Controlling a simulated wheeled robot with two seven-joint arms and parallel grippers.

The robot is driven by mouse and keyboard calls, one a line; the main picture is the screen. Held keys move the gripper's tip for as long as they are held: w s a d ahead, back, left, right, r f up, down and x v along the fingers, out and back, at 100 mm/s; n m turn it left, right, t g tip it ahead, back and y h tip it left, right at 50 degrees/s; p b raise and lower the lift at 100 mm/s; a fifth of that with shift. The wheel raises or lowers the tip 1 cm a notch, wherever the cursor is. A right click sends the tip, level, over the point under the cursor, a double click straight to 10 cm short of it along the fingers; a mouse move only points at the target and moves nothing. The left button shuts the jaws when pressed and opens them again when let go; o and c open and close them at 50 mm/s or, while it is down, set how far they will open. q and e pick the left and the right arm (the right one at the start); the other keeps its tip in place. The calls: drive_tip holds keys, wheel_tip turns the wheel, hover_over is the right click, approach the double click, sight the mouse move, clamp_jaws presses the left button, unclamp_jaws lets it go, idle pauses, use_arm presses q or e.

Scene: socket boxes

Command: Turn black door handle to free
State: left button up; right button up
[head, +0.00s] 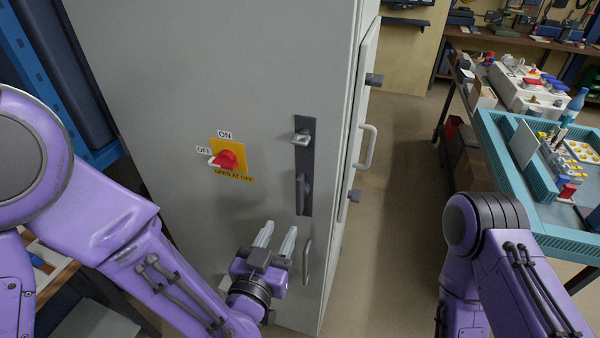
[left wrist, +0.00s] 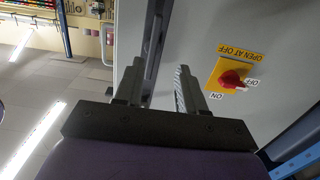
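The black door handle (head: 301,192) sits on a long dark plate (head: 304,140) on the grey cabinet's front, near its right edge. It looks upright, in line with the plate. My left gripper (head: 278,230) is open and empty, with its fingers pointing at the cabinet just below and left of the handle. In the left wrist view my left gripper (left wrist: 158,78) has its fingers apart, with part of the dark plate (left wrist: 157,30) showing beyond and between them. I cannot tell whether a finger touches the handle. My right gripper is out of view.
A red rotary switch (head: 228,160) on a yellow plate is left of the handle. A small grey pull handle (head: 307,262) is below it. The cabinet's side has a bar handle (head: 367,146). A teal workbench tray (head: 500,150) stands right. Floor between is clear.

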sight(298, 196)
use_arm(q)
drive_tip(key=shift+m+t+h, duration=0.3)
drive_tip(key=w+b, duration=0.1)
drive_tip(key=w+d+r+b, duration=0.1)
drive_tip(key=w, duration=0.1)
drive_tip(key=w+d+r+b, duration=0.1)
drive_tip(key=b, duration=0.1)
drive_tip(key=shift+w+d+r, duration=0.1)
drive_tip(key=shift+w+r, duration=0.05)
drive_tip(key=shift+r, duration=0.05)
drive_tip(key=p+x, duration=0.1)
drive_tip(key=x, duration=0.5)
drive_tip(key=shift+f+p, duration=0.2)
drive_tip(key=shift+p, duration=0.2)
clamp_jaws()
